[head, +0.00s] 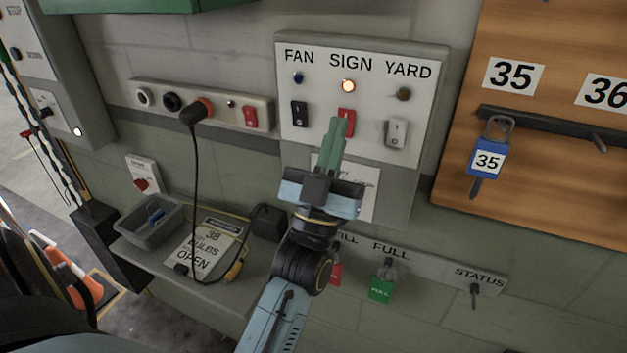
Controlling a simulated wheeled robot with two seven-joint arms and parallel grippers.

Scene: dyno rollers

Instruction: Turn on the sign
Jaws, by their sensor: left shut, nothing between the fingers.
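A grey wall panel (425,70) carries switches labelled FAN, SIGN and YARD. The SIGN switch (346,115) is a red rocker in the middle, and the SIGN lamp (348,86) above it glows bright orange-white. The black FAN switch (299,113) is to its left, under a dark blue lamp. The grey YARD switch (396,133) is to its right, under a dull brown lamp. My left gripper (334,128) is shut and empty, its green fingertips at the SIGN switch and covering its lower left part. I cannot tell whether they touch it. My right gripper is not in view.
A shelf (240,290) below holds a grey bin (150,222) and a sign card (207,250). A black cable hangs from a socket strip (225,108). A wooden board (545,130) with a blue padlock (488,160) is at right.

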